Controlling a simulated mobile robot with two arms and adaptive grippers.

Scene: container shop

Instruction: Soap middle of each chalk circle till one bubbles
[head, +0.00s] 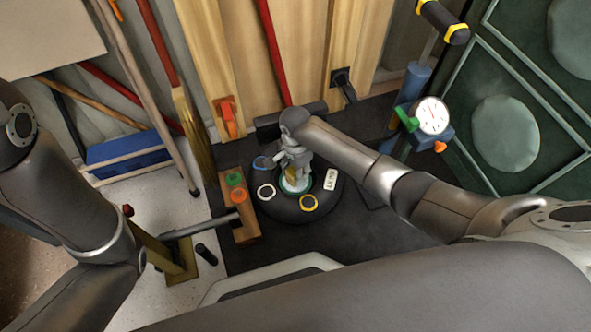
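A black round rubber piece (322,206) lies on the dark mat. On it are a white ring (266,191), a yellow ring (308,202), a blue ring (261,162) and a pale label (330,180) whose lettering is too small to read surely. My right gripper (294,182) points down over the middle of the rubber piece. A pale teal-edged round shape shows under its fingers, partly hidden. Something tan shows between the fingers; I cannot tell whether it is held. My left arm is at the left, with its gripper not visible. I see no clear bubbles.
A wooden block (246,233) with green and orange discs stands left of the rubber piece. A brass-coloured stand (168,256) with a grey bar is nearer. A white-faced gauge (432,116) stands right. Long-handled tools lean at the back. Dark mat is clear at front right.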

